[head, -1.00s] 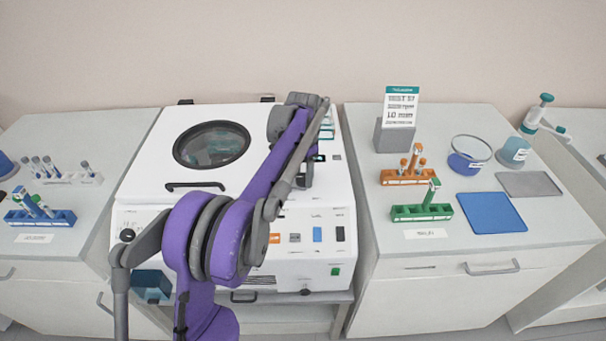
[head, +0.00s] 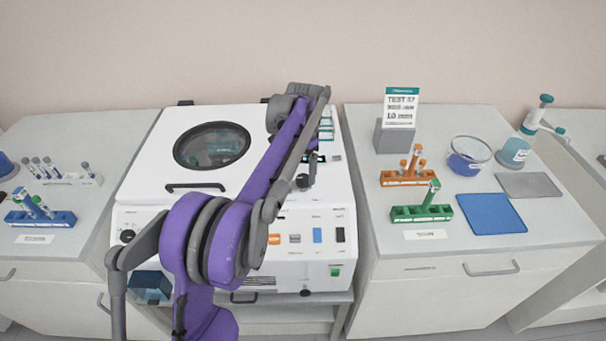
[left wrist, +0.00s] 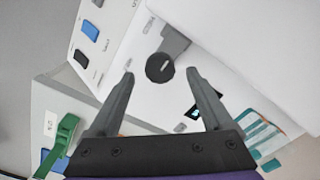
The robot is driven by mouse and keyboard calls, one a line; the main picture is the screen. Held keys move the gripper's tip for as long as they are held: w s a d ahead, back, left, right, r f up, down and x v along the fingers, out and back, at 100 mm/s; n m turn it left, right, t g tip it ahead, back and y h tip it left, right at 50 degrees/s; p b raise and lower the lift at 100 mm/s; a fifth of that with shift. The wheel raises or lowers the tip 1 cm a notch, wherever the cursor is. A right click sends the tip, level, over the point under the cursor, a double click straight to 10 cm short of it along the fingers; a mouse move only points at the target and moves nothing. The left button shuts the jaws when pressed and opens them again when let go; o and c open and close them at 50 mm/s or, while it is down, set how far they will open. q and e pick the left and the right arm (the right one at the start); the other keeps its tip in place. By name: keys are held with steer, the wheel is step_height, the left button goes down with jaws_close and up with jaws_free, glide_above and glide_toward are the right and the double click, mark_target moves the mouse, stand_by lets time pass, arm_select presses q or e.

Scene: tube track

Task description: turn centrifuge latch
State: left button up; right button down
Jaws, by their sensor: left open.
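The white centrifuge (head: 135,180) stands on the middle bench with its lid (head: 240,188) down. Its latch is a dark round knob (left wrist: 160,68) with a grey bar running off to the upper right in the left wrist view. The knob also shows in the head view (head: 303,182), right of the lid. My left gripper (left wrist: 160,76) is open and empty, with one finger on each side of the knob in the picture; I see no contact. In the head view, my forearm partly hides the gripper and the latch area. My right gripper is not in view.
Front panel buttons, among them a blue one (head: 317,235), lie below the latch. A small dark display (left wrist: 194,112) is near a finger. The right bench holds an orange rack (head: 400,181), a green rack (head: 408,213) and a blue mat (head: 490,214). A blue rack (head: 60,219) is at left.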

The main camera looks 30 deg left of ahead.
mark_target(304, 180)
arm_select(q)
step_height(304, 180, up, 8)
steer(key=shift+p, duration=0.35)
steer(key=shift+r, duration=0.1)
steer(key=s+d+f+n+t, duration=0.2)
steer(key=s+d+t, duration=0.1)
steer(key=s+d, duration=0.75)
steer(key=s+d+f+n+t, duration=0.1)
steer(key=s+d+f, duration=0.1)
steer(key=s+f, duration=0.3)
steer(key=s+d+f+n+t, duration=0.1)
steer(key=s+f, duration=0.5)
steer(key=s, duration=0.6)
steer(key=shift+s+d+f+t, duration=0.25)
steer(key=shift+s+d+t, duration=0.05)
steer(key=shift+d, duration=0.45)
